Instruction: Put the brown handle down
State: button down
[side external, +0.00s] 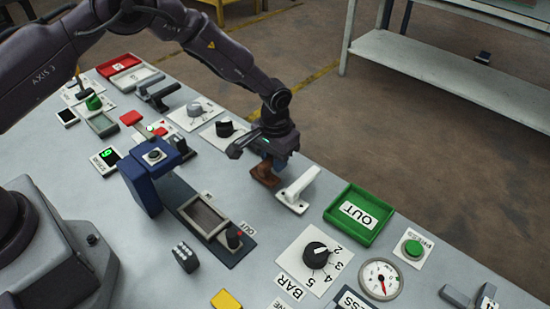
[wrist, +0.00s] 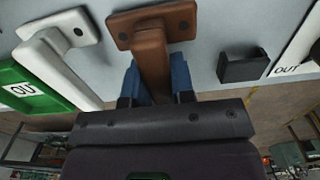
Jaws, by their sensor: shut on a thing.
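The brown handle (side external: 263,175) is at the far edge of the grey table, beside a white handle (side external: 297,190). My gripper (side external: 271,160) is over it and shut on its bar. In the wrist view, the brown handle (wrist: 151,50) has a base plate with two dark screws, and its bar runs between my gripper's (wrist: 156,85) blue fingers. The far end of the bar is hidden by my gripper. The white handle (wrist: 62,68) is to the left in that view, apart from my gripper.
A green OUT tray (side external: 355,215) is right of the white handle. A blue stand with a button (side external: 154,156) and a dial (side external: 317,254) are nearer. Floor lies beyond the table edge.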

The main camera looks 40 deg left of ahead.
jog(key=shift+f, duration=0.2)
jog(key=c, duration=1)
grip_release()
jog(key=shift+o, duration=0.2)
jog(key=s+a+r+t, duration=0.1)
jog(key=s+r, duration=0.1)
jog(key=r, duration=0.9)
jog(key=s+a+r, duration=0.1)
jog(key=a+r, duration=0.1)
jog(key=r, duration=0.9)
jog(key=s+a+r+t, duration=0.2)
jog(key=s+a+r, duration=0.2)
jog(key=s+r, duration=0.5)
jog(key=s+a+r+t, duration=0.1)
jog(key=s+a, duration=0.1)
jog(key=s, duration=0.6)
jog(key=s+a+r+t, duration=0.1)
jog(key=s+r, duration=0.1)
jog(key=s, duration=0.7)
jog(key=shift+a+t, duration=0.3)
jog(key=shift+a, duration=0.05)
